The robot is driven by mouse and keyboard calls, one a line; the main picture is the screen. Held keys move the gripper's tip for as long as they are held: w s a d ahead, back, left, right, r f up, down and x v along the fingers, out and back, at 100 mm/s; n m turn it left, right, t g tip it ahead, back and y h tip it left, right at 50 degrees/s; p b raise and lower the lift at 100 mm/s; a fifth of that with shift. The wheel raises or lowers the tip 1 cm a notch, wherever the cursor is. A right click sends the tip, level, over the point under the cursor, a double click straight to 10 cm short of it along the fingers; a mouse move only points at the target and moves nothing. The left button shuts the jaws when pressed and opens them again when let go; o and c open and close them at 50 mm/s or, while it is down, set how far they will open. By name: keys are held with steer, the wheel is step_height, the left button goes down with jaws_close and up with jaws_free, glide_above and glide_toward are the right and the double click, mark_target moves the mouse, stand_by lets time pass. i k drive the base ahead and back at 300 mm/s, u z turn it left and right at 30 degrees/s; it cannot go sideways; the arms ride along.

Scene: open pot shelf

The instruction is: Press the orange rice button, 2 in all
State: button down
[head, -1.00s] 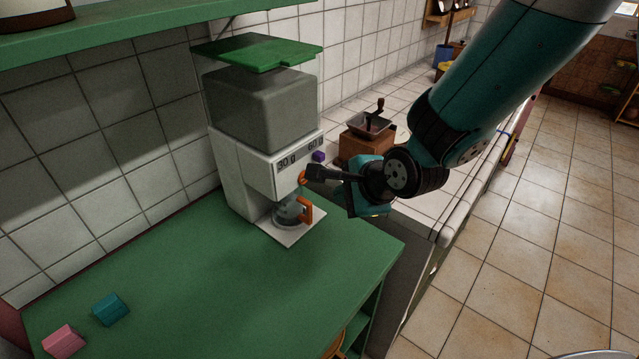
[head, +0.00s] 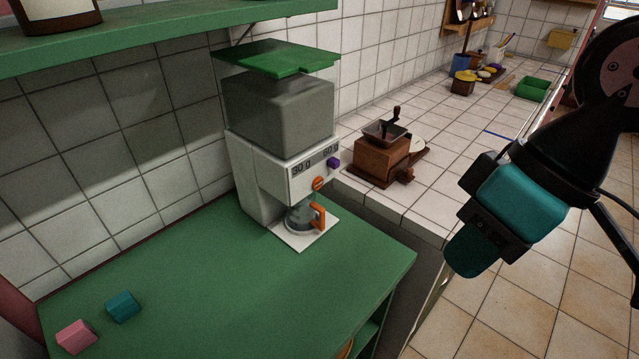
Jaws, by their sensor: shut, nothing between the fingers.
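The dispenser (head: 262,185) is white with a grey hopper and a green lid, standing on the green counter. Its orange button (head: 318,184) is on the front under the "30 g" label, with nothing touching it. A purple button (head: 333,163) is beside it, under the "60 g" label. A grey cup (head: 301,217) with an orange handle stands on the dispenser's base plate; its contents cannot be made out. My gripper (head: 634,290) is at the right edge, well away from the dispenser, its dark fingers pointing down, shut and empty, partly cut off by the frame.
A brown grinder (head: 381,160) stands on the white tiled counter to the right of the dispenser. Pink (head: 76,336) and teal (head: 122,307) blocks lie on the green counter (head: 220,290) at the front left. A green shelf (head: 170,35) hangs above. The counter's middle is clear.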

mark_target(318, 182)
steer(key=u, duration=0.3)
steer(key=k, duration=0.75)
steer(key=u, duration=0.6)
steer(key=k, duration=0.6)
steer(key=z, duration=0.05)
steer(key=i, duration=0.9)
steer(key=u, duration=0.5)
